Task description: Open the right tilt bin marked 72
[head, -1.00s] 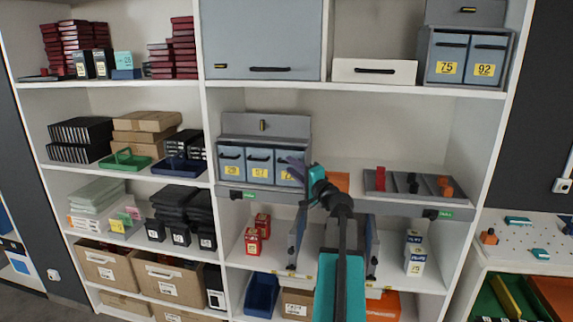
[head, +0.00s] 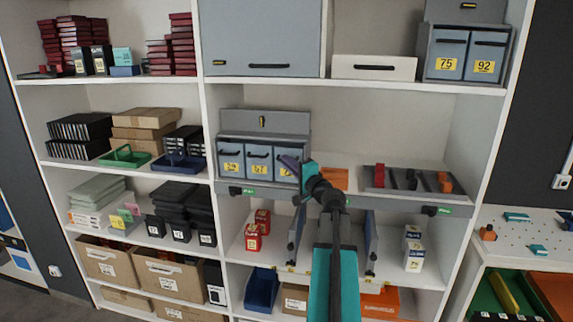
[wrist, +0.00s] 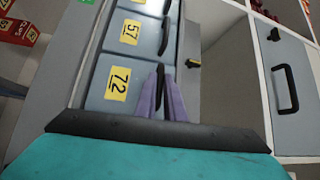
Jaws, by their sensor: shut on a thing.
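The right tilt bin marked 72 (wrist: 97,97) is a grey-blue drawer front with a yellow label and a dark upright-looking handle (wrist: 160,88) in the wrist view. In the head view this bin (head: 283,158) is the rightmost of three in a grey unit on the middle shelf, partly hidden by my gripper. My gripper (wrist: 163,92) has its purple fingers on both sides of the handle, shut on it. In the head view my gripper (head: 290,164) is at the bin's front. The bin's front looks about level with its neighbour; I see no clear tilt.
The bin marked 57 (wrist: 140,38) sits beside it, with another bin (head: 231,158) further left. A grey tray with dividers (head: 408,182) lies to the right on the same shelf. Red boxes (head: 253,237) stand on the shelf below. Another two-bin unit (head: 466,50) is upper right.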

